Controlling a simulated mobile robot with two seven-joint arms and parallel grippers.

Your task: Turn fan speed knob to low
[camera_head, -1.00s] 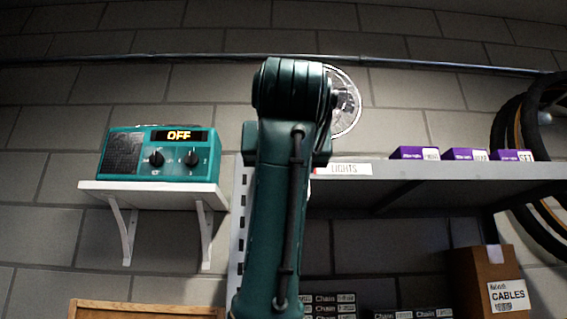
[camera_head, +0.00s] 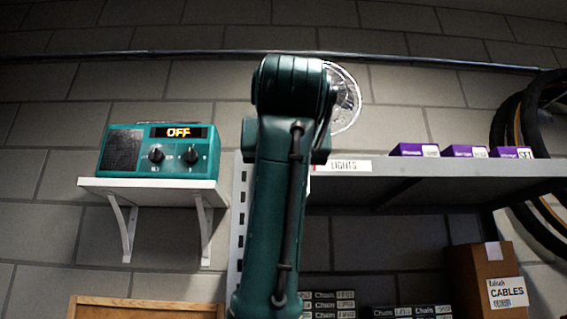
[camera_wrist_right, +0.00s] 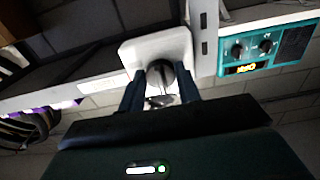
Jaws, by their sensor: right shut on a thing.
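The fan's round wire cage (camera_head: 345,98) shows in the head view, partly hidden behind my right arm. In the right wrist view, its white base (camera_wrist_right: 155,47) carries a dark round knob (camera_wrist_right: 160,74). My right gripper (camera_wrist_right: 161,90) has its two dark fingers on either side of the knob and is shut on it. The knob's setting marks cannot be read. The head view hides this gripper behind the arm. My left gripper is not in view.
A teal radio (camera_head: 158,152) with an "OFF" display and two knobs sits on a white wall shelf (camera_head: 150,190) at left. Purple boxes (camera_head: 464,151) stand on the grey shelf (camera_head: 400,172) labelled LIGHTS. A cardboard box (camera_head: 487,282) and bike tyres (camera_head: 505,130) are at right.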

